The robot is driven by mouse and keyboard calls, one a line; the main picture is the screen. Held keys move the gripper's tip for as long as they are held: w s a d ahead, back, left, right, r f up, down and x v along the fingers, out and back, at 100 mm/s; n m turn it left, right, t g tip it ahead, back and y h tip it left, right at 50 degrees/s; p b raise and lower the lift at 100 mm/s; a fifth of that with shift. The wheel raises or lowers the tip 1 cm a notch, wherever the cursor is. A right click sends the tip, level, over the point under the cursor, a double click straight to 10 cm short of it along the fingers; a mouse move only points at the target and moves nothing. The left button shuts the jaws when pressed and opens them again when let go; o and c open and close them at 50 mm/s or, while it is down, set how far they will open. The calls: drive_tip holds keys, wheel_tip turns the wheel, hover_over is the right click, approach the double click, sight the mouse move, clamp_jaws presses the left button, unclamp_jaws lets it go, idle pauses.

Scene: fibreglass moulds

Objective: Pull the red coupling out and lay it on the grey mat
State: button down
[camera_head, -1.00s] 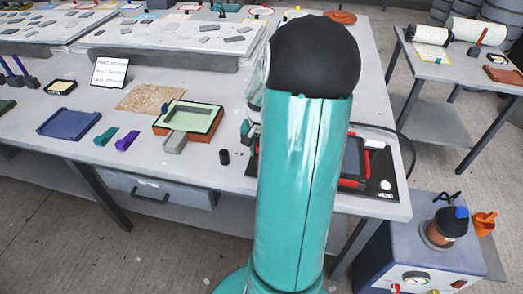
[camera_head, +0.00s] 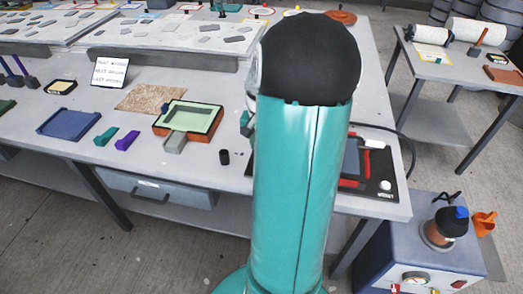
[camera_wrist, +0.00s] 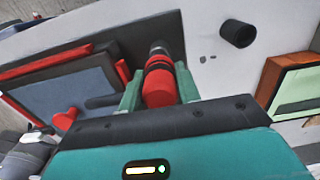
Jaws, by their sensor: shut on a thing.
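The red coupling (camera_wrist: 160,88) shows in the wrist view, a short red cylinder with black bands and a dark grey tip at its far end. My gripper (camera_wrist: 159,90) has its two green fingers on either side of it and is shut on it. The coupling's tip lies over the edge of a dark board (camera_wrist: 137,32); I cannot tell whether it is still seated in anything. In the head view my arm hides the gripper and the coupling. I cannot pick out a grey mat for certain.
A red-framed device (camera_wrist: 70,90) lies left of my gripper in the wrist view. A black cylinder (camera_head: 224,157) stands on the bench, near an orange tray with a pale green inside (camera_head: 190,118). A blue-grey machine (camera_head: 420,260) stands at right.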

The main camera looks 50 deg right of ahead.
drive_tip(key=shift+r, duration=1.4)
